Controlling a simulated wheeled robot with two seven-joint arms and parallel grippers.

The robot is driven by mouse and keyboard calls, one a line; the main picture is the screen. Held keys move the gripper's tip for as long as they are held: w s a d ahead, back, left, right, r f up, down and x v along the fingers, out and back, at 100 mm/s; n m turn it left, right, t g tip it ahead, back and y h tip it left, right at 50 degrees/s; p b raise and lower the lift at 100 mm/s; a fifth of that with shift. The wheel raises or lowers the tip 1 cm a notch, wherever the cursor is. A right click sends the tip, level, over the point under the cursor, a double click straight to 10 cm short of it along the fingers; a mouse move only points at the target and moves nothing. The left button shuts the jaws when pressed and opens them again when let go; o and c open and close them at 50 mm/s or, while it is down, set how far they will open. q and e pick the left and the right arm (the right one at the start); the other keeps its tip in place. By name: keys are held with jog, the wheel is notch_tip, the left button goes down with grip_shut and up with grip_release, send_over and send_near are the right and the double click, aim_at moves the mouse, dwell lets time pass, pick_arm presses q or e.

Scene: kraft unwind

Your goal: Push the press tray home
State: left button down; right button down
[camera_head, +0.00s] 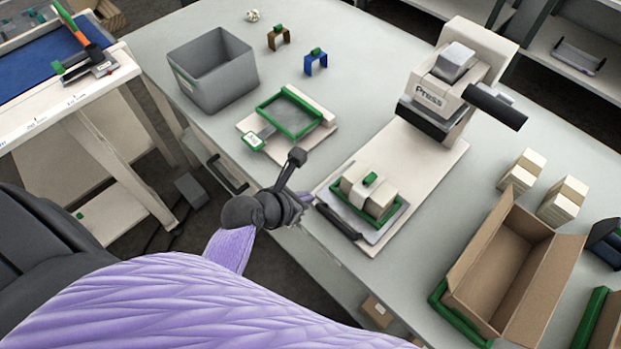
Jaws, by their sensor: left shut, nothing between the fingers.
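The press (441,100) stands at the back right of the bench on a long cream base (425,163). The press tray (373,236) is at the near end of that base, apart from the press head. It is a grey plate with a green frame (392,219) around a banded paper block (372,193) with a green clip on top. A black handle bar (338,221) runs along its near left edge. My left gripper (306,198) is shut and empty just left of the handle's upper end; I cannot tell whether they touch. My right gripper is out of view.
A grey bin (213,72), a green frame fixture (290,116) and brown and blue clips (316,61) lie on the left of the bench. An open cardboard box (507,262) and paper stacks (563,200) stand at right. The base between tray and press is clear.

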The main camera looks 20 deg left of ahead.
aim_at(330, 191)
pick_arm(q)
jog(key=b+x, duration=0.2)
jog(key=x, duration=0.4)
jog(key=shift+w+f+b, duration=0.1)
jog(key=shift+f+b, duration=0.25)
jog(key=shift+w+d+f, duration=0.2)
jog(key=shift+w+f, duration=0.05)
jog(key=shift+w, duration=0.15)
